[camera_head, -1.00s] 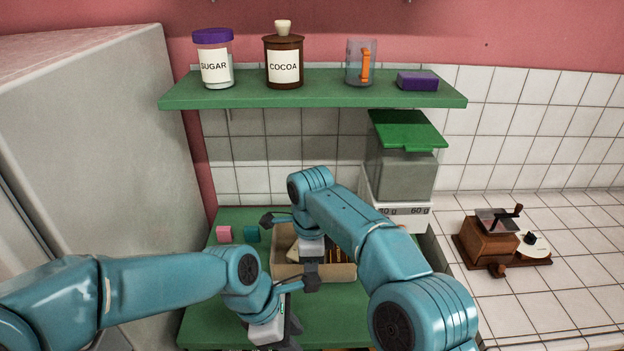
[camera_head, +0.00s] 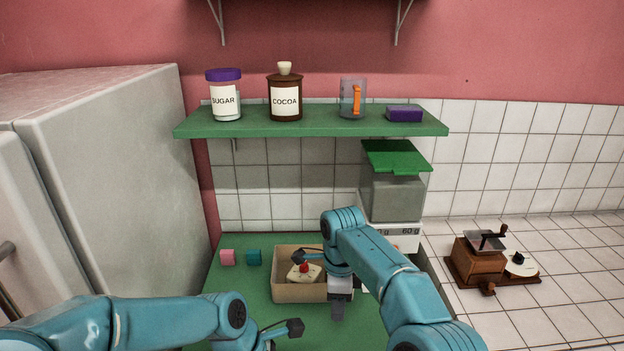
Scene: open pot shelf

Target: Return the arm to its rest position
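My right arm reaches in from the lower right. Its gripper (camera_head: 321,281) is over the right part of a cardboard box (camera_head: 290,292), with its two dark fingers spread apart and nothing seen between them. The gripper hides the box's right side. My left arm comes in low from the left. Its gripper (camera_head: 284,333) is at the bottom edge, in front of the box; one dark finger stands out to the side and the rest is cut off by the frame. Nothing shows in it.
A cream piece with a red top (camera_head: 304,272) lies in the box. The green shelf (camera_head: 310,125) holds jars, a mug and a purple block. A scale (camera_head: 398,240) and grinder (camera_head: 478,262) stand right; a fridge (camera_head: 110,180), left.

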